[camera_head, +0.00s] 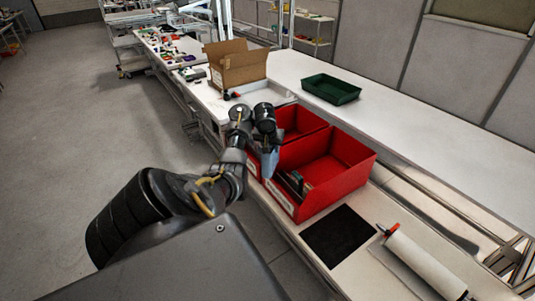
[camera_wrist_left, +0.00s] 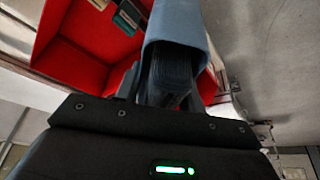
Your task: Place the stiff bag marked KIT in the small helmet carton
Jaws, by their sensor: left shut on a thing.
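My left gripper (camera_head: 267,143) is shut on a blue-grey stiff bag (camera_head: 270,163), which hangs down over the left side of the large red bin (camera_head: 349,181). In the left wrist view the bag (camera_wrist_left: 178,25) sits between the fingers of my left gripper (camera_wrist_left: 165,88). I cannot read a KIT mark on it. An open brown cardboard carton (camera_head: 240,71) stands upright further back on the bench, flaps up, apart from the gripper. Its inside is mostly hidden. My right gripper is not in view.
Several thin items (camera_head: 296,183) stand in the large red bin. A smaller red bin (camera_head: 307,121) is behind it. A green tray (camera_head: 331,88) lies on the white bench at right. A black mat (camera_head: 338,236) and a white roll (camera_head: 425,262) lie in front.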

